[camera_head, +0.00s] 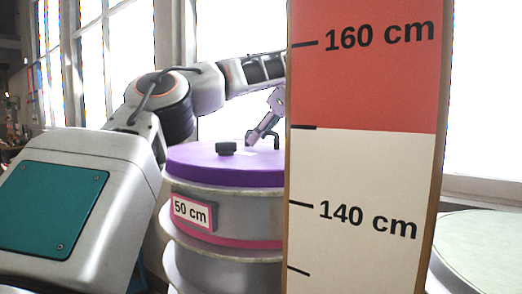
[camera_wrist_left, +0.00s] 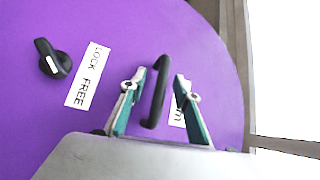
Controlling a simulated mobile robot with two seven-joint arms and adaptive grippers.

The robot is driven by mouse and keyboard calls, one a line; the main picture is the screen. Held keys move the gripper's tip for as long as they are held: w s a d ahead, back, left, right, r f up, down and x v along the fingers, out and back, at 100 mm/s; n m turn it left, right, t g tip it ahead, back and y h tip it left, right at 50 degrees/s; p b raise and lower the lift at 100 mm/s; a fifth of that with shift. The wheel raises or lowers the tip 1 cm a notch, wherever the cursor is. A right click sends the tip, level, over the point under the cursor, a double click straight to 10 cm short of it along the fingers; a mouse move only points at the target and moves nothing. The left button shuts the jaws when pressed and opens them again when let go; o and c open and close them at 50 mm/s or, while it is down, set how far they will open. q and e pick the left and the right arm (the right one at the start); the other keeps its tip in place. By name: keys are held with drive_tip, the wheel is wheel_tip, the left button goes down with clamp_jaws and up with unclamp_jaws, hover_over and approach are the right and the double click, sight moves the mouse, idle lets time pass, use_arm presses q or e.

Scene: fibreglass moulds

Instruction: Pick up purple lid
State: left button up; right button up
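The purple lid (camera_head: 225,165) lies on top of a grey round mould in the head view, partly hidden behind a tall measuring board. It fills most of the left wrist view (camera_wrist_left: 150,25). A black handle (camera_wrist_left: 158,92) rises from the lid. My left gripper (camera_wrist_left: 167,80) is open, with one finger on each side of the handle; contact cannot be told. In the head view my left gripper (camera_head: 266,132) is just above the lid, partly hidden by the board. A black knob (camera_wrist_left: 52,58) sits beside a "LOCK FREE" label (camera_wrist_left: 88,76). My right gripper is not in view.
The tall red and white measuring board (camera_head: 365,170) stands in front of the lid's right side. A "50 cm" label (camera_head: 191,212) is on the mould (camera_head: 235,232). A pale round surface (camera_head: 485,250) is at the right. Windows are behind.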

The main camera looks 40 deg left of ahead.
use_arm(q)
drive_tip(key=shift+d, duration=0.15)
drive_tip(key=shift+c, duration=0.8)
clamp_jaws()
drive_tip(key=shift+r, duration=0.2)
drive_tip(key=r, duration=0.9)
drive_tip(key=shift+w+r, duration=0.1)
drive_tip(key=shift+w, duration=0.1)
drive_tip(key=shift+r, duration=0.2)
drive_tip(key=shift+s, duration=0.1)
